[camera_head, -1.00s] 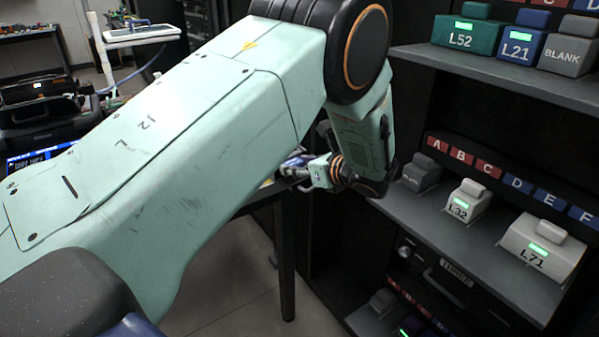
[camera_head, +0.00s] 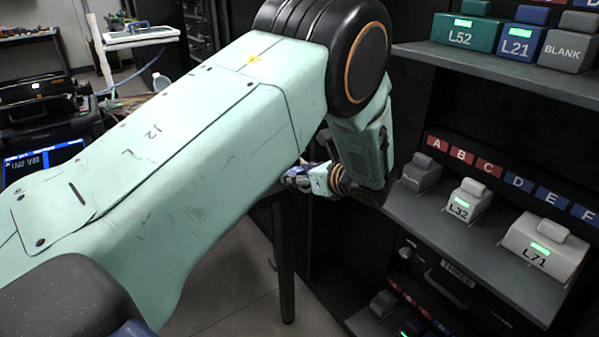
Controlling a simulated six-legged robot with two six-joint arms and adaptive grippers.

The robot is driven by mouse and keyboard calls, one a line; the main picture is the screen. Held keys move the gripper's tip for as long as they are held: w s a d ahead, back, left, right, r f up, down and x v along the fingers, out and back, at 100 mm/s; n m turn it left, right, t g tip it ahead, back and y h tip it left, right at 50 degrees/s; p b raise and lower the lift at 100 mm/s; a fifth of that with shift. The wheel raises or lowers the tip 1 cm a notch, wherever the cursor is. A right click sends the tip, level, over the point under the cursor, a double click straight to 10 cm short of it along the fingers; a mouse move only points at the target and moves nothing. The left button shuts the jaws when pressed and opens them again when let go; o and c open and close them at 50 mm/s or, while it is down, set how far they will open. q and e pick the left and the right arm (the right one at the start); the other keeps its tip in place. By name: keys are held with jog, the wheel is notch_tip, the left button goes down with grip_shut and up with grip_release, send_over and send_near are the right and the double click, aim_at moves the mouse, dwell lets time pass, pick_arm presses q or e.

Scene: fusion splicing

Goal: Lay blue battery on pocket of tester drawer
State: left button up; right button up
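My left arm crosses the view from the lower left. Its gripper (camera_head: 301,178) is small and partly hidden behind the arm, beside the shelf rack. Something bluish shows at its fingers, but I cannot tell whether it is held or whether the fingers are open. A blue battery (camera_head: 521,44) marked L21 stands on the upper shelf, between a green one and a grey one, far from the gripper. A dark drawer front (camera_head: 449,284) with a handle and a small, hard-to-read label is under the middle shelf; it looks shut. No drawer pocket is visible. My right gripper is not in view.
The middle shelf (camera_head: 440,225) holds white batteries L32 (camera_head: 466,203) and L71 (camera_head: 540,247) and a grey one (camera_head: 422,174). Green L52 (camera_head: 463,36) and grey BLANK (camera_head: 568,47) flank L21. A dark table leg (camera_head: 286,265) stands below the gripper. Open floor lies beneath.

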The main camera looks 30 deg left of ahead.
pick_arm(q)
jog(key=shift+o, duration=1.4)
jog(key=shift+f, duration=0.2)
jog(key=shift+r, duration=0.1)
jog(key=shift+r, duration=0.1)
jog(key=shift+w+r+p, duration=0.1)
jog(key=shift+r+p, duration=0.25)
jog(key=p+v, duration=1.2)
jog(key=p, duration=0.2)
jog(key=shift+r, duration=0.25)
